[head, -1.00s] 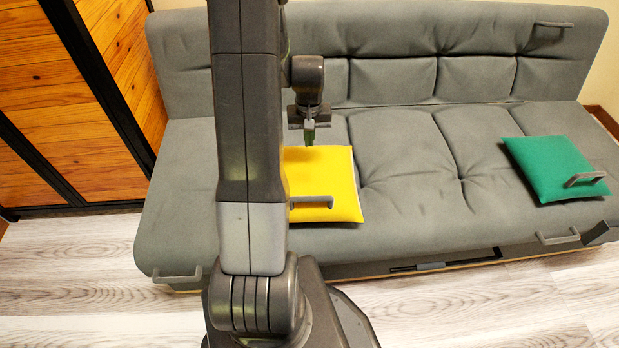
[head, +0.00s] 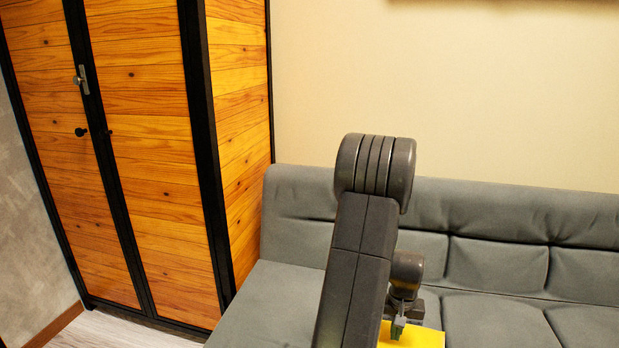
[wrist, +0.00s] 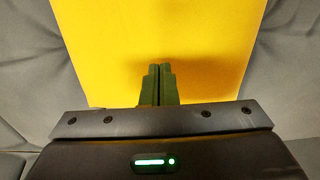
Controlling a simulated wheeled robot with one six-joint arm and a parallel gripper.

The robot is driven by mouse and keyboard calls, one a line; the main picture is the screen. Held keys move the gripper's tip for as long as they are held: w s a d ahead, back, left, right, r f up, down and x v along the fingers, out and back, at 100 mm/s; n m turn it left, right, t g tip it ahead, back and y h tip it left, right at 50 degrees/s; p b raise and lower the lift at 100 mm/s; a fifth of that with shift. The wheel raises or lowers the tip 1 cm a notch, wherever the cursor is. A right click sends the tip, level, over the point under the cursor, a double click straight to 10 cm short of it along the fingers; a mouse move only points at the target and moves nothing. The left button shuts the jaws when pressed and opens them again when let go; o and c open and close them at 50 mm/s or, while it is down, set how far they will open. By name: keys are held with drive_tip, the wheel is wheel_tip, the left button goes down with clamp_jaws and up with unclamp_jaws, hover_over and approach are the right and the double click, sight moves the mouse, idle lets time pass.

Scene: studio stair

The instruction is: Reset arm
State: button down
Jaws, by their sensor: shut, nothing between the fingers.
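My gripper (head: 398,327) shows low in the head view, partly behind my own arm, pointing down at the yellow cushion (head: 425,339). In the wrist view my gripper (wrist: 158,68) has its two green fingers pressed together with nothing between them. The yellow cushion (wrist: 150,35) fills the middle of the wrist view beyond the fingertips, with a shadow on it beside them. I cannot tell how far the fingertips are from the cushion. In the head view most of the cushion is cut off by the frame's lower edge and hidden by my arm.
The grey sofa (head: 500,265) runs along the back wall under and beyond my arm. A tall wooden wardrobe (head: 150,150) with a black frame and closed doors stands at the left. A strip of pale floor (head: 130,325) shows in front of it.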

drive_tip(key=shift+f+b, duration=0.4)
drive_tip(key=shift+f, duration=0.55)
